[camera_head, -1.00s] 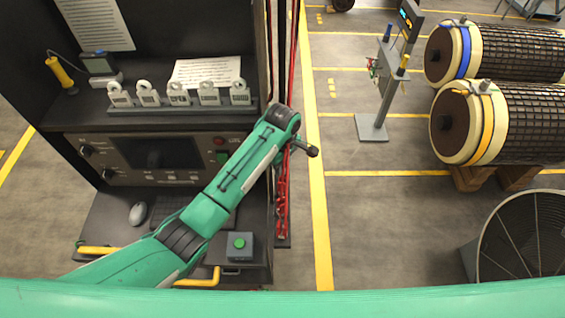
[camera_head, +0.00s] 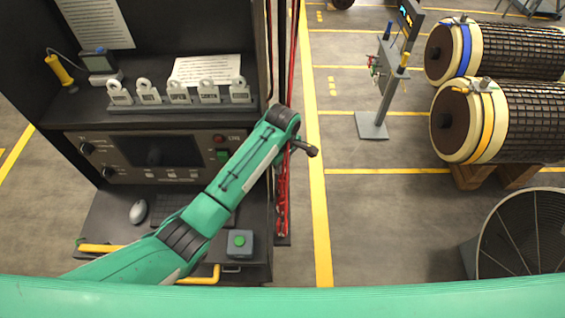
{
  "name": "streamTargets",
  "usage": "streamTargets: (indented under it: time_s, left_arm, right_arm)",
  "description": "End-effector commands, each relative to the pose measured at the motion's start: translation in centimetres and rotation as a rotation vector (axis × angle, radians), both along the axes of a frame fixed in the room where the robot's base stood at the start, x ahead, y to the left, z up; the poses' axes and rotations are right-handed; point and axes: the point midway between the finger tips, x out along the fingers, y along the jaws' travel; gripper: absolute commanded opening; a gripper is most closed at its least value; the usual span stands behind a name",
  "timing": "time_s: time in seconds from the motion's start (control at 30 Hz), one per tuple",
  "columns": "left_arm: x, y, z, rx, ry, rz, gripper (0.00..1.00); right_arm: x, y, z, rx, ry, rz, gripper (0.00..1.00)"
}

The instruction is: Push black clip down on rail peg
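My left arm reaches up and right across the front of the dark cabinet to its right side edge. The small dark end of my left gripper (camera_head: 304,148) shows beside the red cables (camera_head: 283,185) that hang down this side. Its fingers are too small and turned away to tell whether they are open or shut. I cannot make out the black clip or the rail peg; the wrist may hide them. My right gripper is not in view.
The cabinet's shelf holds a row of white tags (camera_head: 179,92) and a handheld meter (camera_head: 99,63). A green button box (camera_head: 238,243) and a mouse (camera_head: 138,212) lie below. A grey stand (camera_head: 373,125) and rotors (camera_head: 470,122) stand right. Floor between is clear.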

Motion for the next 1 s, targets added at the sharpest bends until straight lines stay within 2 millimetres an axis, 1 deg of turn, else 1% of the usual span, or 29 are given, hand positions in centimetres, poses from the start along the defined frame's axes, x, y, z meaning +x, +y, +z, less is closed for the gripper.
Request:
streamTargets:
  time_s: [0.03,0.07,0.1,0.17,0.2,0.47,0.57,0.63,0.77,0.93,0.97,1.0]
  left_arm:
    - [0.0,0.0,-0.1,0.0,0.0,0.0,0.0]
    - [0.0,0.0,-0.1,0.0,0.0,0.0,0.28]
    - [0.0,0.0,0.0,0.0,0.0,0.0,0.36]
    - [0.0,0.0,-0.1,0.0,0.0,0.0,0.48]
    - [0.0,0.0,0.0,0.0,0.0,0.0,0.5]
    - [0.0,0.0,0.0,0.0,0.0,0.0,0.5]
    - [0.0,0.0,0.4,-0.001,0.001,0.0,0.5]
    - [0.1,-0.1,1.2,-0.002,-0.002,0.0,0.5]
    - [0.1,-0.1,3.7,-0.004,-0.005,0.0,0.5]
    - [0.1,-0.1,7.9,-0.005,-0.005,-0.001,0.5]
    - [0.1,0.0,9.1,-0.001,-0.003,0.0,0.5]
    - [0.0,0.1,10.1,0.002,-0.001,0.001,0.5]
  right_arm:
    - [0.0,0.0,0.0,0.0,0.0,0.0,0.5]
    - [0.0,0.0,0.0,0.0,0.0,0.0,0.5]
    - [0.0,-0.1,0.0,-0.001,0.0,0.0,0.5]
    - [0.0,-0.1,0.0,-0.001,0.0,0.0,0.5]
    - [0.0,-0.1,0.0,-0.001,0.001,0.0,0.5]
    - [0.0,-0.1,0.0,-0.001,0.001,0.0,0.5]
    - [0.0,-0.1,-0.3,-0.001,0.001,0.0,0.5]
    - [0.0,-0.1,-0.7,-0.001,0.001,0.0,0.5]
    - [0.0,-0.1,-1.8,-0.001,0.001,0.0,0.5]
    - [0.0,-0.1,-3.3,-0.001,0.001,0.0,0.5]
    - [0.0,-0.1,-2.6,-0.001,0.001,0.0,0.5]
    - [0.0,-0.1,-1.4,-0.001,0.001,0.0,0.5]
